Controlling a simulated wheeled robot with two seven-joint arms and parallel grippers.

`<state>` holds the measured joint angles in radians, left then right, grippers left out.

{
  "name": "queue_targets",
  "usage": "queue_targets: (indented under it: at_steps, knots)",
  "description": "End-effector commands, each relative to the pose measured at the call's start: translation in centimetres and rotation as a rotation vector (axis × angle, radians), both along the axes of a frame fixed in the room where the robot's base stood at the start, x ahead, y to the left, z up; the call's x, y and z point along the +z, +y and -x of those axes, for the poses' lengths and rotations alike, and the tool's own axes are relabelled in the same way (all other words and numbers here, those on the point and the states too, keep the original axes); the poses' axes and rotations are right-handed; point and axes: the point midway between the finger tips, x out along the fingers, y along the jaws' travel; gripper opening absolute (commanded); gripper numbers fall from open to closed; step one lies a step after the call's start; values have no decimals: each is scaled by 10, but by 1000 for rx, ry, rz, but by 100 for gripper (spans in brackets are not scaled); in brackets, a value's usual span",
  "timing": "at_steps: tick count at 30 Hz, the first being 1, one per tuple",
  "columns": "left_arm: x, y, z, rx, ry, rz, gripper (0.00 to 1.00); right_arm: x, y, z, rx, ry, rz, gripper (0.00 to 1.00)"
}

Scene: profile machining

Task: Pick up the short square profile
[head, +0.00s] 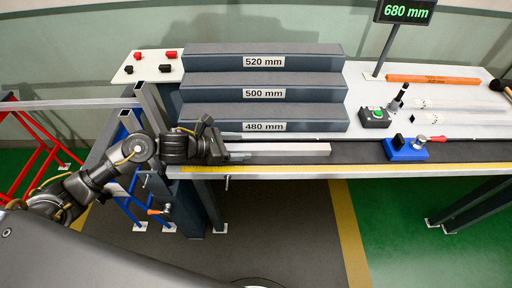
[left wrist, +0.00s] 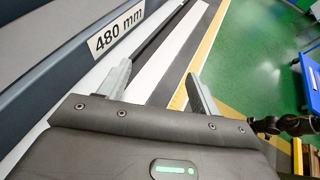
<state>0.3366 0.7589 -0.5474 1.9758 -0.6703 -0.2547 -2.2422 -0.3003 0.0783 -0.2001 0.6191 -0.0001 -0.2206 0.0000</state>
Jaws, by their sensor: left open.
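The short square profile (head: 290,149) is a pale, light-grey bar lying lengthwise on the dark bench strip, just in front of the 480 mm step. My left gripper (head: 240,155) is at its left end, pointing right along it. The jaws are open. In the left wrist view the pale bar (left wrist: 172,50) runs away between the two spread fingers of the left gripper (left wrist: 160,88). Its near end is hidden by the gripper body, and I cannot tell whether a finger touches it. My right gripper is not visible.
The stepped rack (head: 264,91) stands close behind the bar. A blue clamp block (head: 405,149) with a red handle sits to the right on the dark strip. A yellow ruler edge (head: 270,167) runs along the front. An orange bar (head: 433,79) lies at the back right.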

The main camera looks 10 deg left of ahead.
Motion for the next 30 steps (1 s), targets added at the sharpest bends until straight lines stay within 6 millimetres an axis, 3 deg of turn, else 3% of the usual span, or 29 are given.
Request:
queue_targets:
  at_steps: [9, 15, 22, 30]
  knots:
    - [-12, -25, -15, -1, 5, 3, 64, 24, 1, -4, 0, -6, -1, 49]
    - [-24, -38, -26, -2, 0, 1, 64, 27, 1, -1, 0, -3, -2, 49]
    - [-26, -38, -27, -3, -1, -1, 64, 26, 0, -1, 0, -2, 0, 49]
    - [-25, -38, -26, -2, 0, 0, 30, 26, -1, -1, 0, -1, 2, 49]
